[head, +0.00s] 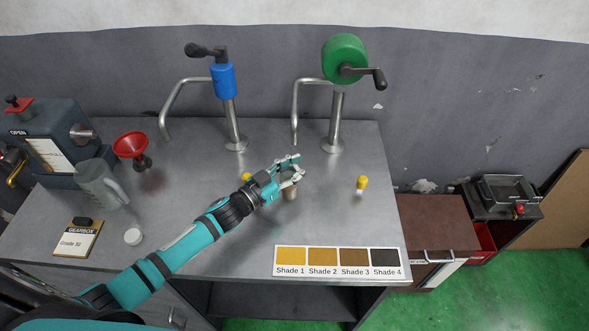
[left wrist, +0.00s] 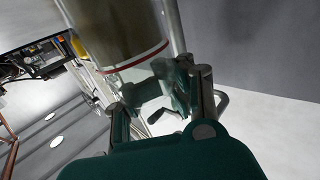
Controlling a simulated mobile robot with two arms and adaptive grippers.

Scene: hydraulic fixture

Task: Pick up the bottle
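My left gripper (head: 293,169) is over the middle of the metal table, its fingers spread apart. It also shows in the left wrist view (left wrist: 160,105). A clear cylindrical bottle (left wrist: 120,38) with a brownish part and a red ring is right in front of the fingers there; I cannot tell whether they touch it. In the head view a small brownish part (head: 290,194) shows just below the fingers; the rest is hidden. A yellow-topped item (head: 361,184) stands to the right, and another yellow top (head: 246,177) shows behind my left wrist. My right gripper is out of view.
The metal table (head: 330,220) carries a blue hand pump (head: 223,80) and a green crank pump (head: 344,58) at the back. A red funnel (head: 130,145), a clear jug (head: 99,183) and a gearbox card (head: 78,240) are left. A shade chart (head: 337,262) lies at the front.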

